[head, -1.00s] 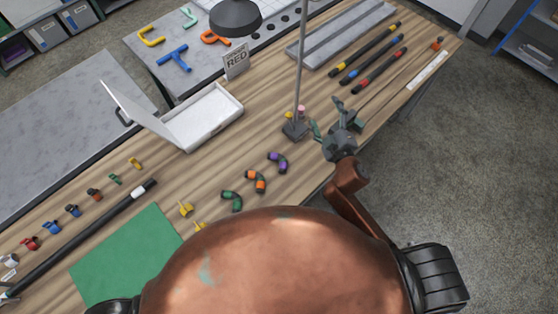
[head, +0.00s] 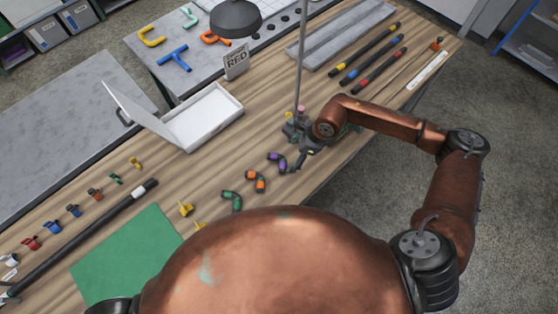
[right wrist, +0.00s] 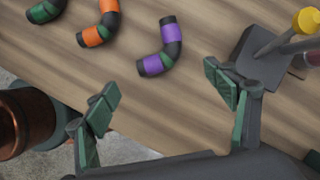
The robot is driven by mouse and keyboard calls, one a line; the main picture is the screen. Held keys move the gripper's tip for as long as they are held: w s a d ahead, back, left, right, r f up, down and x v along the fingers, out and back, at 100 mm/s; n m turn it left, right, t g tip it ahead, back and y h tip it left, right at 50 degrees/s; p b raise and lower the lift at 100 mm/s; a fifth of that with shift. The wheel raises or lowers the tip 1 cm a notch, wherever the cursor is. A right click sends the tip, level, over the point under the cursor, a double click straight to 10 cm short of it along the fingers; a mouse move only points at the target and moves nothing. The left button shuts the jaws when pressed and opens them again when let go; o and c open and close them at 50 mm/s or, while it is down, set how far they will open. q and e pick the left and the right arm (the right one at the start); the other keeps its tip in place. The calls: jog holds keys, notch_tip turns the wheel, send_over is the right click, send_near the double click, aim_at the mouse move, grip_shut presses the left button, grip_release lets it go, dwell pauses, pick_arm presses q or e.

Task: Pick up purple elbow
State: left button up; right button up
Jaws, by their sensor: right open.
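The purple elbow (head: 275,159) lies on the wooden table, a curved piece with black ends and purple bands, at the right end of a row of elbows. In the right wrist view the purple elbow (right wrist: 172,34) lies ahead of the fingertips, roughly between their lines. My right gripper (head: 296,149) is just to the right of it in the head view, partly hidden by my own arm. In the right wrist view my right gripper (right wrist: 162,95) has its green-padded fingers wide apart with bare table between them. My left gripper is not in view.
An orange elbow (head: 256,180) and a green elbow (head: 232,200) lie to the left. A metal pole (head: 301,62) stands close to my right gripper. Its dark base with a yellow-topped peg (right wrist: 307,20) shows in the wrist view. A white open box (head: 205,118) is further back.

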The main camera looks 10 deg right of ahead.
aim_at(282, 162)
jog(key=x, duration=0.7)
jog(key=shift+a, duration=0.1)
jog(key=c, duration=1.2)
jog(key=shift+c, duration=0.2)
